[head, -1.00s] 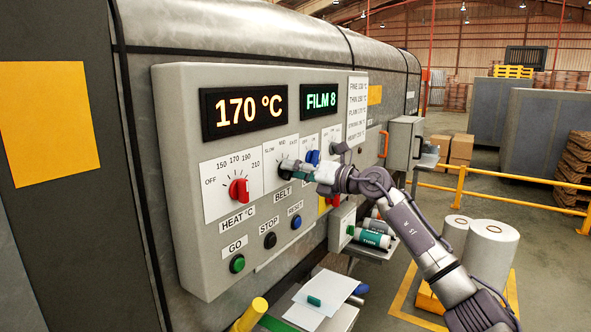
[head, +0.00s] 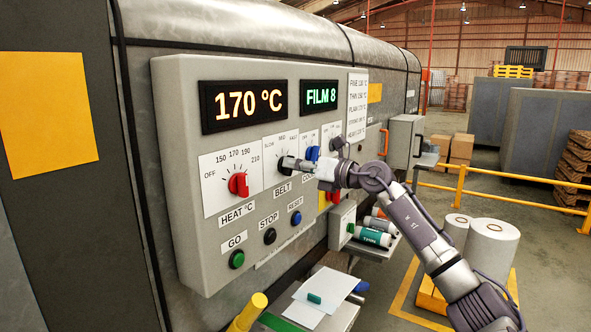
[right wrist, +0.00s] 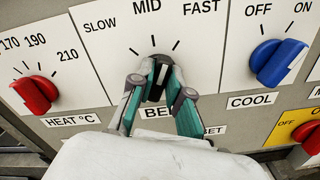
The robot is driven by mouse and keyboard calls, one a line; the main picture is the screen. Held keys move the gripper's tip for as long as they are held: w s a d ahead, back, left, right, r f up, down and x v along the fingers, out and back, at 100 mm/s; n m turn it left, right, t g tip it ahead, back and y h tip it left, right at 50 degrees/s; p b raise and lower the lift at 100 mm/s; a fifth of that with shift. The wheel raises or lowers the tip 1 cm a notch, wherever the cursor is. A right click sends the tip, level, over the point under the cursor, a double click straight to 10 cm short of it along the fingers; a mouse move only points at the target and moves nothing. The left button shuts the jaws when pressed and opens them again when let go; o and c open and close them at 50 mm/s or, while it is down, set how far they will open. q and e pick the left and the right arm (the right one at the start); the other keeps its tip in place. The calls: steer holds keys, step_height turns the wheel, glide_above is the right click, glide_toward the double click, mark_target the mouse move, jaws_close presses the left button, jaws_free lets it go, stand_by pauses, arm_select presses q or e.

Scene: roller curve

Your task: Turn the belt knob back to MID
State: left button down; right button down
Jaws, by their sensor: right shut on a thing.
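The black belt knob (right wrist: 155,88) sits under the SLOW, MID and FAST dial marks above the partly covered BELT label in the right wrist view. My right gripper (right wrist: 156,80) is shut on it, one teal-lined finger on each side. The knob's top points up at about the MID mark (right wrist: 147,6); its exact pointer is partly hidden by the fingers. In the head view my right gripper (head: 288,163) reaches the belt dial from the right and covers most of the knob. My left gripper is not in view.
The red heat knob (head: 238,184) is left of the belt dial, and the blue cool knob (right wrist: 279,62) is close on its right. GO (head: 237,259), STOP (head: 270,236) and RESET (head: 296,218) buttons lie below. The displays read 170 °C (head: 243,104) and FILM 8 (head: 321,96).

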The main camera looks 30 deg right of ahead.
steer(key=n+b, duration=0.2)
steer(key=n, duration=0.2)
steer(key=shift+a+n, duration=0.1)
steer(key=shift+n, duration=0.3)
stand_by(0.4)
steer(key=c, duration=1.1)
jaws_free()
steer(key=shift+v, duration=6.1)
